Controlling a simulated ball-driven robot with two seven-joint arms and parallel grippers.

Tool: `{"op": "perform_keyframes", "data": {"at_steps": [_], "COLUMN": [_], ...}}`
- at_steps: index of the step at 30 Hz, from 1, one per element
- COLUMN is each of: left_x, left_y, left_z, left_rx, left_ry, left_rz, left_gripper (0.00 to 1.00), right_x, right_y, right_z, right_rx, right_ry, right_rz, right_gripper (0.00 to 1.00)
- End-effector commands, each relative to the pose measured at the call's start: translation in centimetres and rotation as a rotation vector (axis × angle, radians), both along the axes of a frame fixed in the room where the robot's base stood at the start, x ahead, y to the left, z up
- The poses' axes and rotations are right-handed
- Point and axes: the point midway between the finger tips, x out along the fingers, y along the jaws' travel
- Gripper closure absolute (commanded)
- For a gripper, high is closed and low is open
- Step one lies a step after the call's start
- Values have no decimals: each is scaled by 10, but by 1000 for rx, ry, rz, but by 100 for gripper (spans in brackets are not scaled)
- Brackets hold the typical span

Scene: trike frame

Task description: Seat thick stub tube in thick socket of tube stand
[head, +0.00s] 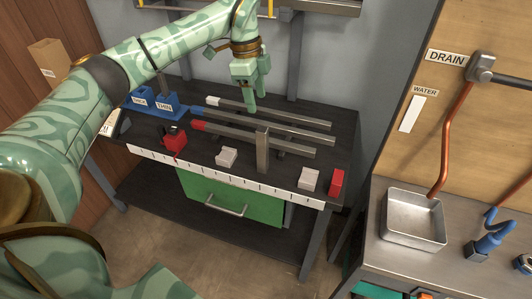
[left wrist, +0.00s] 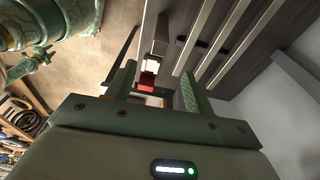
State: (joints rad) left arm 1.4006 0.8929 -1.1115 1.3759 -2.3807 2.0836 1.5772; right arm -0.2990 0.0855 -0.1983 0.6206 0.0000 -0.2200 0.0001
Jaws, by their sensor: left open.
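The blue tube stand (head: 170,108) sits at the back left of the dark workbench, with sockets labelled THICK and THIN. A dark thin rod rises at the THIN socket, partly behind my left arm. My left gripper (head: 252,95) is open and empty, pointing down above the long tubes, behind the upright stub. Its two fingers also show apart in the left wrist view (left wrist: 157,90). My right gripper is not in view.
Several long grey tubes (head: 270,138) lie across the bench, with white, blue and red ends. A red clamp-like block (head: 174,138), white blocks (head: 226,157) (head: 308,179) and a red block (head: 337,183) stand along the front. A metal basin (head: 413,220) is at right.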

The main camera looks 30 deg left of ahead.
Motion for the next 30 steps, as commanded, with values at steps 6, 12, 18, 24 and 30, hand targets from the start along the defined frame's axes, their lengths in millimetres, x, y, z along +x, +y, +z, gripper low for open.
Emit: {"op": "perform_keyframes", "data": {"at_steps": [6,12,18,24,30], "left_x": [2,3,4,3,4], "left_y": [-9,-14,-15,-17,-19], "left_z": [-61,-90,-102,-136,-146], "left_rx": [-4,-5,-4,-5,-5], "left_ry": [5,2,0,3,-2], "left_rz": [-7,-8,-8,-10,-9], "left_gripper": [47,47,47,47,47], "right_x": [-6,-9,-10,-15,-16], "right_y": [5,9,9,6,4], "right_z": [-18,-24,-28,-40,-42], "right_rx": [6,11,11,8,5], "right_ry": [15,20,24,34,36], "right_rz": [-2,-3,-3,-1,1], "right_gripper": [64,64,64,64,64]}}
